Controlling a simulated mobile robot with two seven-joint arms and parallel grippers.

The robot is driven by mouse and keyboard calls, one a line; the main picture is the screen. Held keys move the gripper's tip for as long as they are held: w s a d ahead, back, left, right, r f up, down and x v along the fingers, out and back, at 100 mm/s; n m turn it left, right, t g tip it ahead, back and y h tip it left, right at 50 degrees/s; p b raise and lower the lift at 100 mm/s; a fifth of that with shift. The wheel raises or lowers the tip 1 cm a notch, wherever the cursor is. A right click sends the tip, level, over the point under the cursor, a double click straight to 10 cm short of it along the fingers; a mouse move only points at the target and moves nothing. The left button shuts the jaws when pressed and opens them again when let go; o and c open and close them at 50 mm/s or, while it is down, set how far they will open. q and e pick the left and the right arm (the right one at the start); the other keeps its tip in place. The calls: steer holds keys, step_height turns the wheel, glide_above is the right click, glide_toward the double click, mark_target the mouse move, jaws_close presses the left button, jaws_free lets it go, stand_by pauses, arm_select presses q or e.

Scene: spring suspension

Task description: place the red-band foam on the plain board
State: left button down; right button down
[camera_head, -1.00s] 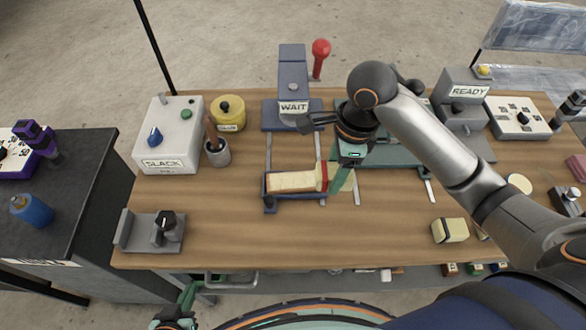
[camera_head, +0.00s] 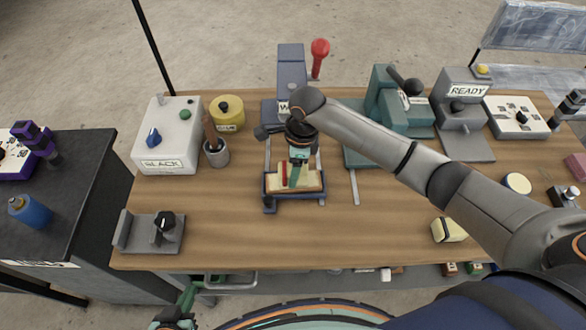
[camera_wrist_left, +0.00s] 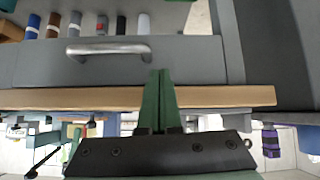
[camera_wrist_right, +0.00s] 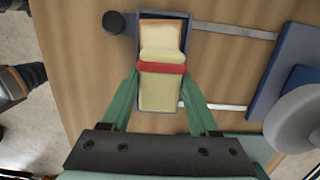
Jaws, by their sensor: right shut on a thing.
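The red-band foam (camera_wrist_right: 162,68) is a cream block with a red band across its middle; the band also shows in the head view (camera_head: 284,174). My right gripper (camera_head: 297,182) is shut on it, one green finger on each side in the right wrist view. The foam is over a pale board (camera_wrist_right: 160,31), seemingly the plain board, in the blue tray (camera_head: 295,196). I cannot tell whether foam and board touch. My left gripper (camera_wrist_left: 160,75) is shut and empty in front of the bench, low at the left in the head view.
Behind the tray stands a blue fixture (camera_head: 291,72) with rails. Another pale block (camera_head: 449,230) lies front right. The front-middle bench is clear.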

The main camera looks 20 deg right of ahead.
steer(key=shift+f, duration=0.35)
steer(key=shift+f, duration=0.1)
steer(key=shift+c, duration=0.7)
jaws_free()
step_height(320, 180, up, 12)
steer(key=d, duration=0.1)
steer(key=shift+s+d, duration=0.2)
